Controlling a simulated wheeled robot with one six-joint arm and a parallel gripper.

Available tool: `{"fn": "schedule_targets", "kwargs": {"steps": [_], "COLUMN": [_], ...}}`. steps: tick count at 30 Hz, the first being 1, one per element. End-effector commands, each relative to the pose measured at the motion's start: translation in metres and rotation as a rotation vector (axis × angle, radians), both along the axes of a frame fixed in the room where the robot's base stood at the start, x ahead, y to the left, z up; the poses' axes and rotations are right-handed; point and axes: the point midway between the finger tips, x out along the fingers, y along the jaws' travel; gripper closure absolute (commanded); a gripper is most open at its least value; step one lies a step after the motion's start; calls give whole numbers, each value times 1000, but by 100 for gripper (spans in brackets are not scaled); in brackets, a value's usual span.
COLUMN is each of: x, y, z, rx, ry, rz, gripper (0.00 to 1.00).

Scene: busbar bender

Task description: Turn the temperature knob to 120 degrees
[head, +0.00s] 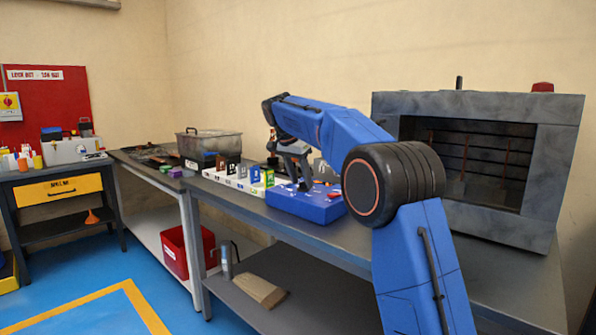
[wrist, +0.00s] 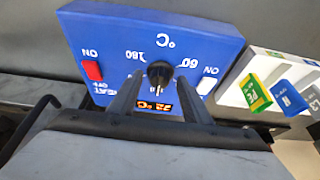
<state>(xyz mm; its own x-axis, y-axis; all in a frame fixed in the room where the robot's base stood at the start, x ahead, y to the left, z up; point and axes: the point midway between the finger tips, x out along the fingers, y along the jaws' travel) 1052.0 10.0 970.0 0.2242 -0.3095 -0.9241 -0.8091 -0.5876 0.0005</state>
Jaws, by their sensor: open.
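The blue control box (head: 300,207) sits on the bench under my gripper (head: 304,184). In the wrist view the blue box (wrist: 110,35) appears upside down. Its black temperature knob (wrist: 160,71) is near the middle, with the marks 60 and 180 beside it and °C above. A pale line shows on the knob's lower side, but the exact setting cannot be read. My gripper (wrist: 161,80) is open, one finger on each side of the knob, with gaps visible. Whether the fingertips reach knob depth is unclear. A small orange-lit display (wrist: 155,106) shows between the fingers, its digits unreadable.
A red switch (wrist: 92,70) and a white switch (wrist: 207,85) flank the knob. A white rack (wrist: 250,68) with coloured blocks stands close beside the box. A grey oven (head: 555,150) stands at the right, and a metal bin (head: 210,143) farther left.

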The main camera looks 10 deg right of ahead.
Motion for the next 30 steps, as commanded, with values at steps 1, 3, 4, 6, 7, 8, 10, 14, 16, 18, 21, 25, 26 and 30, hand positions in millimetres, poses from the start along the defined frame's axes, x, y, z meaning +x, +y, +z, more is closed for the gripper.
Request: {"fn": "schedule_targets", "kwargs": {"steps": [1,3,4,6,7,8,10,14,16,18,21,25,26,30], "x": [0,-2,-2,-5,-6,-7,-10,-16,-19,-22,-26,-30,-31,-34], "y": [1,3,5,8,10,12,16,24,29,33,38,44,45,50], "z": [3,9,12,23,27,33,46,70,83,95,111,129,133,146], "rx": [0,0,0,1,1,1,1,0,1,0,0,0,1,0], "ry": [-1,-1,-2,-3,-3,-4,-4,-3,-4,-3,-1,-2,-1,-2], "rz": [0,0,1,1,1,2,2,1,2,2,0,1,1,1], "gripper": [56,56,56,56,56,56,56,56,56,56,56,56,56,56]}}
